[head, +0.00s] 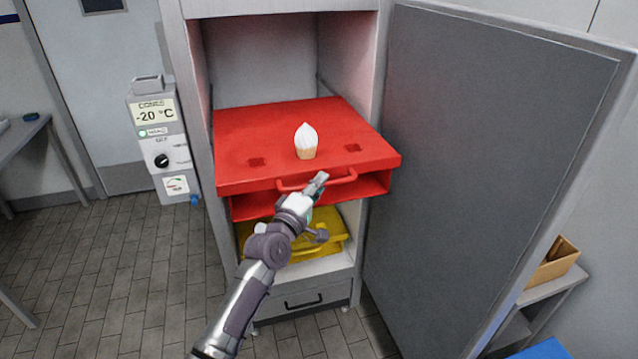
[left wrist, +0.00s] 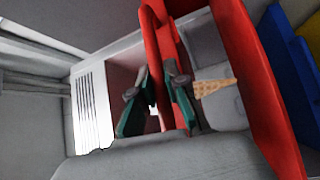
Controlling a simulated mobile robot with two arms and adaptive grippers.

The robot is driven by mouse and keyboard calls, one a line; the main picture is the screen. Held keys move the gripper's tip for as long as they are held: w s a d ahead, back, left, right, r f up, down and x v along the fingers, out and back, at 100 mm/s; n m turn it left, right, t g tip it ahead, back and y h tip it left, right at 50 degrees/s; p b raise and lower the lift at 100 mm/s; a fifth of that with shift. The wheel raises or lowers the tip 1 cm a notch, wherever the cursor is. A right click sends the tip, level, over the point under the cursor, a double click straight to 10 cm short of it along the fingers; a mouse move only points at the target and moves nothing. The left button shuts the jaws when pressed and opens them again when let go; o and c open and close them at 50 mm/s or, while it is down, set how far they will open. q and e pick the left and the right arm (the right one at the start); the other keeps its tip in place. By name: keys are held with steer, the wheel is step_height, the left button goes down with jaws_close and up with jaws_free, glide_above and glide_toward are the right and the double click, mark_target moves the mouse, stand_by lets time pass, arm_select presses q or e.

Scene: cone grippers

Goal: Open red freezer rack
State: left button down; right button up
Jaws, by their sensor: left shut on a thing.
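The red freezer rack (head: 235,150) sticks out part way past the front of the open cabinet. Its red handle (head: 290,185) runs along the front edge and also shows in the left wrist view (left wrist: 151,45). A small white-topped cone (head: 306,142) stands upright on the rack's top. My left gripper (head: 320,181) is at the middle of the handle, shut on it. In the left wrist view its two dark green fingers (left wrist: 158,88) lie on either side of the red bar. My right gripper is in neither view.
The grey freezer door (head: 480,150) stands wide open at right. A yellow rack (head: 325,230) sits lower in the cabinet, above a grey drawer (head: 300,303). A control box (head: 160,140) stands at left. A cardboard box (head: 553,262) sits at far right. The tiled floor at left is clear.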

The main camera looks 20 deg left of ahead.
arm_select(q)
steer(key=c, duration=1.2)
jaws_free()
steer(key=shift+s, duration=0.1)
steer(key=v, duration=1.1)
steer(key=shift+s+a+f, duration=0.1)
steer(key=shift+s, duration=0.25)
